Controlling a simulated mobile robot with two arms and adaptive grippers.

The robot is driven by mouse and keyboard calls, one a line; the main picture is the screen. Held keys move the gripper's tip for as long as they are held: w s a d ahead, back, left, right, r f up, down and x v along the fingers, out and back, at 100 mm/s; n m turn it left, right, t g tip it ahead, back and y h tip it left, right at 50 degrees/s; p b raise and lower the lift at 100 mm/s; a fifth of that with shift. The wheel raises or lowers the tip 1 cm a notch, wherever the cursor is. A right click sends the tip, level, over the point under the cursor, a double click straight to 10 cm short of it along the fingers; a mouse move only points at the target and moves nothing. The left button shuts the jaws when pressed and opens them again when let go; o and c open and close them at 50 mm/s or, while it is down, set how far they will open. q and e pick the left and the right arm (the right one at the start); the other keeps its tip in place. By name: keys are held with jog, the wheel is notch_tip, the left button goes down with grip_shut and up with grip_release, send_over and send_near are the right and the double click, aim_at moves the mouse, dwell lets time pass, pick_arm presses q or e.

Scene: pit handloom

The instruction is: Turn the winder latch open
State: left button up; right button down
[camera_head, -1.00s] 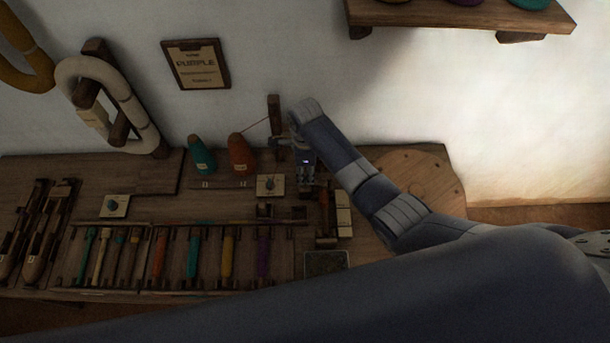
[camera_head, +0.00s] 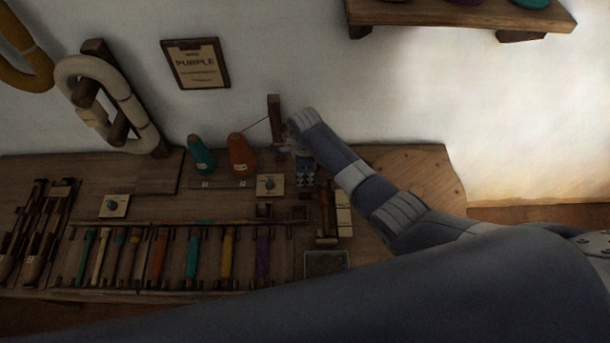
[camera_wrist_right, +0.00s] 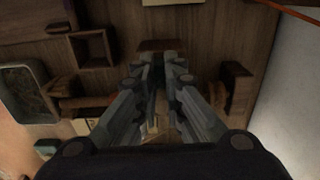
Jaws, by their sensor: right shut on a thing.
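My right gripper (camera_head: 302,180) reaches down at the winder on the back right of the bench, in front of a dark upright post (camera_head: 274,118). In the right wrist view, its two fingers (camera_wrist_right: 165,72) are close together, shut on a small dark part between them, taken to be the winder latch. The fingers hide most of the latch, so its angle cannot be told. A brown wooden block (camera_wrist_right: 158,45) shows just past the fingertips. My left gripper is not in view.
An orange cone (camera_head: 241,155) and a teal cone (camera_head: 200,155) stand left of the winder. A rack of coloured bobbins (camera_head: 193,255) lies in front. A grey-lined tray (camera_head: 325,262) is at the bench's front. A round wooden board (camera_head: 412,180) lies right, behind my forearm.

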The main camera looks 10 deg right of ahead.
jog(key=n+p, duration=0.2)
jog(key=n, duration=0.1)
jog(key=shift+r, duration=0.15)
jog(key=n+p, duration=0.2)
jog(key=n, duration=0.2)
jog(key=shift+n, duration=0.4)
jog(key=n+p, duration=0.1)
jog(key=n, duration=0.4)
jog(key=shift+n+p, duration=0.4)
jog(key=shift+n, duration=2.1)
jog(key=c, duration=1.7)
grip_release()
